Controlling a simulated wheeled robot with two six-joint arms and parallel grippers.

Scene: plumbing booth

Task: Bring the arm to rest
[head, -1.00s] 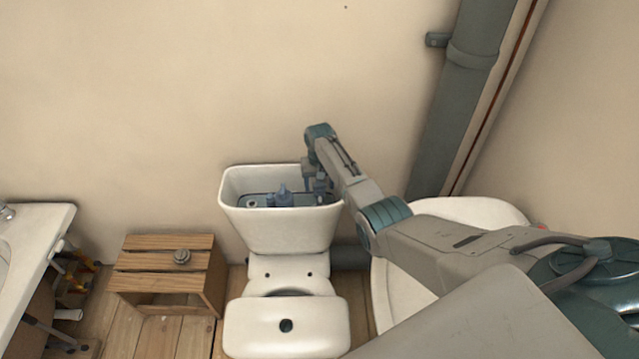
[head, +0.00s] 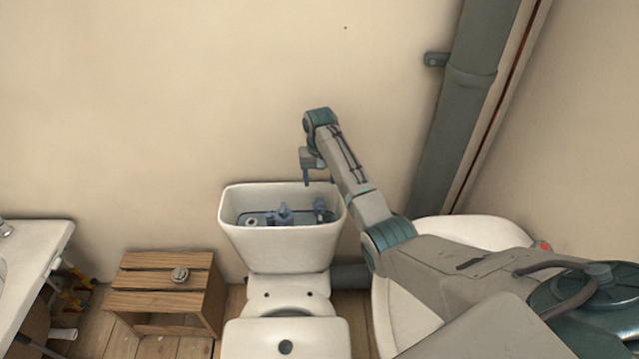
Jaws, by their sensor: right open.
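My right arm comes in from the right of the head view. Its gripper (head: 308,180) is open and points down, just above the back right rim of the open toilet cistern (head: 280,243). I see nothing between its fingers, though the arm partly hides them. Blue-grey fittings (head: 284,212) stand inside the cistern, and another blue-grey part (head: 320,206) stands inside at the right. My left gripper is not in view.
The cistern lid (head: 250,338) lies across the toilet bowl in front. A wooden crate (head: 150,300) with a small round metal part (head: 180,274) on top stands left. A sink (head: 35,260) is at the far left. A grey pipe (head: 455,120) runs down the wall at right.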

